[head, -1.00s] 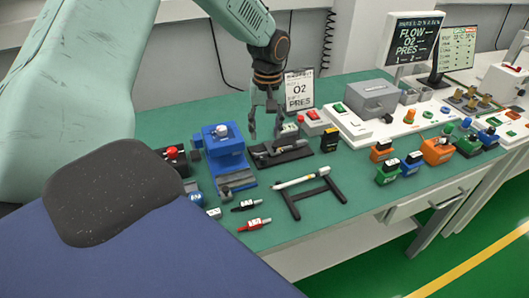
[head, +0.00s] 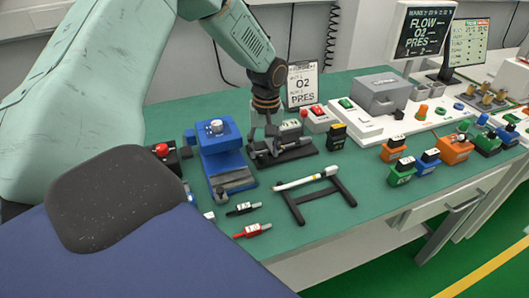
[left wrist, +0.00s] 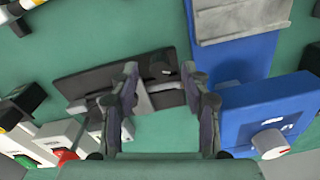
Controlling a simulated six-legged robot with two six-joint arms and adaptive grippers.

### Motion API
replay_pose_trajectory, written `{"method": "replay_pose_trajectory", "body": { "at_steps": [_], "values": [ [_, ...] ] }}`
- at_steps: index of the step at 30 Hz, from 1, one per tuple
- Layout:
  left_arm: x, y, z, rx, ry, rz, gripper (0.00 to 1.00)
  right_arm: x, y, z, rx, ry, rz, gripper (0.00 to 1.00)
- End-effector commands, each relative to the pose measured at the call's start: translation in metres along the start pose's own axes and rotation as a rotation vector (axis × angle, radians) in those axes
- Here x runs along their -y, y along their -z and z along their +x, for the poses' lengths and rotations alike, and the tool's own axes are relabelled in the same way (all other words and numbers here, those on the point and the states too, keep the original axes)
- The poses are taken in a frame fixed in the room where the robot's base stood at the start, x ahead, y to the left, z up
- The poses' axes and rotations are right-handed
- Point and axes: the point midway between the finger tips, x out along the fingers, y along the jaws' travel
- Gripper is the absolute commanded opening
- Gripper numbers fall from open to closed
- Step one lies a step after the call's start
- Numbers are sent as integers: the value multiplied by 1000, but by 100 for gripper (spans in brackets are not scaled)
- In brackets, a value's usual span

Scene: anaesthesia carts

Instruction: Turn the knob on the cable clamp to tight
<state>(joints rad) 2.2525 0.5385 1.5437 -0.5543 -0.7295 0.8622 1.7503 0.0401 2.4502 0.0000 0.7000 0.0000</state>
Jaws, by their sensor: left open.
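A dark fixture (head: 296,153) with grey blocks and a small dark knob-like part stands on the green bench, and looks like the cable clamp. My left gripper (head: 262,133) is open, pointing down over its left part. In the left wrist view, the fingers (left wrist: 163,97) stand apart and the dark knob-like part (left wrist: 162,69) shows between and beyond them. I cannot tell whether the fingers touch anything. The knob's tight mark cannot be made out. My right gripper is not in view.
A blue fixture (head: 222,160) with a white knob stands close left of the gripper; it also shows in the left wrist view (left wrist: 244,110). A black stand (head: 318,200) holding a white stick lies in front. Small orange, green and blue blocks stand to the right.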

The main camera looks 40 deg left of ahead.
Motion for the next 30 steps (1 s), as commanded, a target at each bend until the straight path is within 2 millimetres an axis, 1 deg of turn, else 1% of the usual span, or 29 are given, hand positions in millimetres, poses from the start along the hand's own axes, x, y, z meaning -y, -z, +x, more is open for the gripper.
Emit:
{"method": "replay_pose_trajectory", "body": {
  "at_steps": [1,5,14,30],
  "values": [
    [0,0,7,1,2,0,47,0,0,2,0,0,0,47],
    [0,1,15,0,1,0,47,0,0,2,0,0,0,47],
    [-1,4,16,-2,0,1,47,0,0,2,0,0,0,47],
    [-1,4,16,0,1,0,1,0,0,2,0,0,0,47]
  ]
}}
